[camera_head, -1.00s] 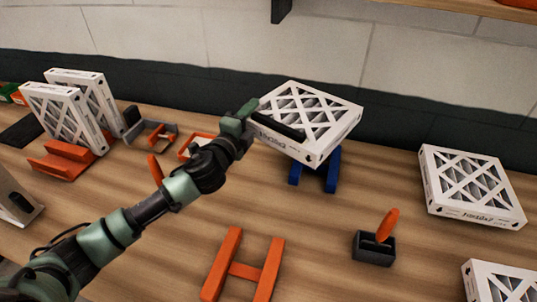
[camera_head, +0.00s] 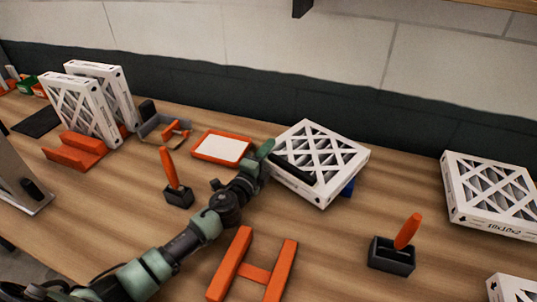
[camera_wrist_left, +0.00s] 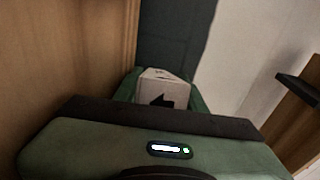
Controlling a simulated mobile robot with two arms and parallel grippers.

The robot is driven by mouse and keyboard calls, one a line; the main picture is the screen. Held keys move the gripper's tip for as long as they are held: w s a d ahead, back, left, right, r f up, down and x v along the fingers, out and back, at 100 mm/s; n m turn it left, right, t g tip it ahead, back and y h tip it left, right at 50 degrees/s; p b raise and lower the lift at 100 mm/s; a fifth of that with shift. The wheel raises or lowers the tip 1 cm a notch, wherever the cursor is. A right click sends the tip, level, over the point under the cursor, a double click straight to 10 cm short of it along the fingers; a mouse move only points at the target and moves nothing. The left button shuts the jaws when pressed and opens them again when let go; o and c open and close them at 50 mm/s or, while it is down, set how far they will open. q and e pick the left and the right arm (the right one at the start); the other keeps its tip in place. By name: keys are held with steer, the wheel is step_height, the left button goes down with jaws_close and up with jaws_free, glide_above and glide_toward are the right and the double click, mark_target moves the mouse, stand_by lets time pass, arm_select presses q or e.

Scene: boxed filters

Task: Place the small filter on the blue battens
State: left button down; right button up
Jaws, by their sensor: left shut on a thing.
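The small filter (camera_head: 326,157), a white box with a diamond lattice over grey pleats, is in the left gripper (camera_head: 284,166). The gripper is shut on its left side, with one dark finger lying across the top. The blue battens (camera_head: 348,188) are mostly hidden beneath the filter; only a bit shows at its right corner. The filter is over the battens, roughly level; I cannot tell whether it touches them. In the left wrist view the filter's white end (camera_wrist_left: 160,90) shows between the green fingers. My right gripper is not in view.
Orange battens (camera_head: 252,270) lie bare in front. A black holder with an orange handle (camera_head: 392,256) stands to the right. Another white filter (camera_head: 492,190) lies at far right. Two filters stand upright in an orange rack (camera_head: 75,150) at left. An orange-framed tablet (camera_head: 221,147) lies behind the arm.

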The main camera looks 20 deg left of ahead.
arm_select(q)
steer(key=c, duration=0.8)
jaws_free()
steer(key=shift+c, duration=0.2)
steer(key=shift+r, duration=0.15)
steer(key=shift+s, duration=0.35)
steer(key=s, duration=0.3)
steer(key=s+b, duration=0.1)
steer(key=s, duration=0.3)
steer(key=s+a, duration=0.1)
steer(key=s, duration=0.2)
steer(key=shift+s+a+b, duration=0.1)
steer(key=shift+s+b, duration=0.2)
steer(key=shift+b, duration=0.05)
steer(key=shift+s, duration=0.35)
